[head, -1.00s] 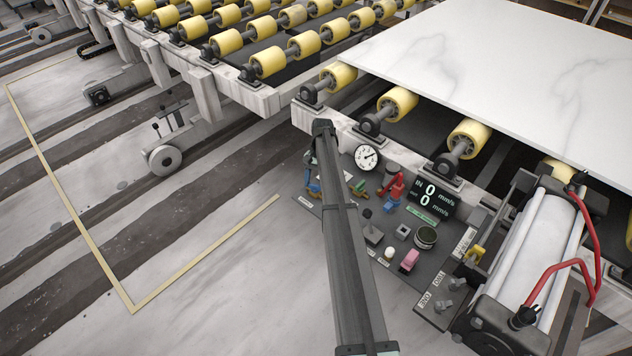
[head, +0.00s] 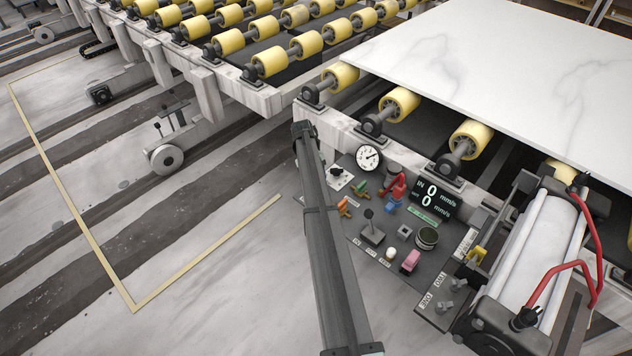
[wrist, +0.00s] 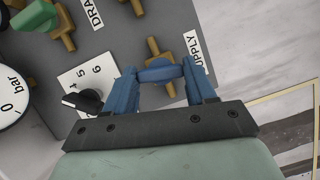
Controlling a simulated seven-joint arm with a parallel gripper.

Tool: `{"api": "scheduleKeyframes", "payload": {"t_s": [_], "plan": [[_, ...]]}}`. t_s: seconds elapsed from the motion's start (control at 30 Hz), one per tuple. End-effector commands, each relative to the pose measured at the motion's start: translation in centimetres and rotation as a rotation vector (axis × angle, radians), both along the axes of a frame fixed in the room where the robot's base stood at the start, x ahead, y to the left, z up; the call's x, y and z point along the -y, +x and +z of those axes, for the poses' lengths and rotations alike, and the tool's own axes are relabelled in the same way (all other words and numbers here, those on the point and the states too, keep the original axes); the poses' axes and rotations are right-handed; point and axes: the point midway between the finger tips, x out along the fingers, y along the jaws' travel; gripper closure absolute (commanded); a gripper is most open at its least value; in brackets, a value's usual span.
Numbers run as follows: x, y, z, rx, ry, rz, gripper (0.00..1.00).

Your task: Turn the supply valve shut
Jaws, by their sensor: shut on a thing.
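In the wrist view, my gripper (wrist: 160,82) has blue fingers on either side of a small blue handle (wrist: 159,73) and is shut on it. The handle sits on a brass valve body (wrist: 154,50) beside a label (wrist: 194,50) that reads "SUPPLY", partly covered by a finger. The handle appears to lie crosswise to the brass body. In the head view my dark arm covers this valve and the gripper.
The wrist view shows a black knob (wrist: 83,101) on a numbered plate, a bar gauge (wrist: 12,98) and a green handle (wrist: 35,16) close by.

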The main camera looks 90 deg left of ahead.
Motion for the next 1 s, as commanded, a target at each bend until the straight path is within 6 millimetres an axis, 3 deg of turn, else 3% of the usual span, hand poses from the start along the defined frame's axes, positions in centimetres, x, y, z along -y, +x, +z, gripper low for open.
{"api": "scheduleKeyframes", "payload": {"t_s": [0.4, 1.0], "plan": [[0.13, -0.13, 0.04, 0.0, 0.001, 0.199, 0.75], [0.11, -0.11, 0.02, -0.001, 0.001, 0.234, 0.75]]}}
